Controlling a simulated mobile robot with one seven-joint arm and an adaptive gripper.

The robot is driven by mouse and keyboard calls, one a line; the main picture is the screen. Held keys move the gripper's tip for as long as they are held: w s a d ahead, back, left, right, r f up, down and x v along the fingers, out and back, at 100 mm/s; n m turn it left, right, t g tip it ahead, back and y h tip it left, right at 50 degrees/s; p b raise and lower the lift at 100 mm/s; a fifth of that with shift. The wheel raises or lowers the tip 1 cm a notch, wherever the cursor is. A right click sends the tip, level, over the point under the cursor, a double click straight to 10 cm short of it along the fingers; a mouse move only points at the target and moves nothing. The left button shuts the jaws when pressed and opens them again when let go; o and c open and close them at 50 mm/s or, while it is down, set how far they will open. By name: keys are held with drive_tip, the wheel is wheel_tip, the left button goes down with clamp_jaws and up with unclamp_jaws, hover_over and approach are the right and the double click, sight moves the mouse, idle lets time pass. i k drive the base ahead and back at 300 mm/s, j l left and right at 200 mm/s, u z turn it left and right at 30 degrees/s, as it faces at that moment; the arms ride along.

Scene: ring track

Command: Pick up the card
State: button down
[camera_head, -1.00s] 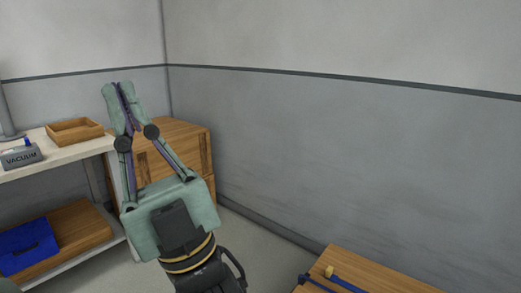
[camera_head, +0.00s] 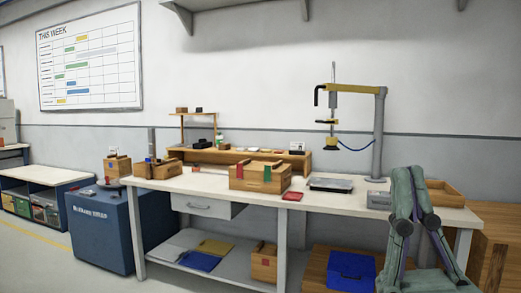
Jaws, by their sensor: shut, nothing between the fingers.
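A small flat red piece (camera_head: 292,196), which looks like a card, lies on the white workbench top (camera_head: 330,205), at its front edge, right of the wooden box. It is too small to read any detail on it. The gripper hides part of the bench's right end.
A wooden box with red and green marks (camera_head: 258,177) stands left of the red piece, and a dark tray (camera_head: 331,185) to its right. A yellow-armed press stand (camera_head: 378,130) rises behind. A blue cabinet (camera_head: 103,230) stands at the left. A lower shelf (camera_head: 225,262) holds folders.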

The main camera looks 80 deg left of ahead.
sight(294, 145)
drive_tip(key=u, duration=2.4)
drive_tip(key=z, duration=0.25)
drive_tip(key=i+j+z, duration=0.55)
drive_tip(key=j+z, duration=0.25)
drive_tip(key=i+j+z, duration=0.1)
drive_tip(key=j, duration=0.3)
drive_tip(key=i+j+z, duration=0.1)
drive_tip(key=j, duration=0.3)
drive_tip(key=i+j, duration=0.25)
drive_tip(key=j, duration=0.15)
drive_tip(key=i+j, duration=0.15)
drive_tip(key=j, duration=0.25)
drive_tip(key=i+j, duration=0.15)
drive_tip(key=j, duration=0.3)
drive_tip(key=i+j+z, duration=0.1)
drive_tip(key=j, duration=0.3)
drive_tip(key=i+j, duration=0.15)
drive_tip(key=j, duration=0.25)
drive_tip(key=i+j, duration=0.1)
drive_tip(key=j, duration=0.35)
drive_tip(key=i+j, duration=0.7)
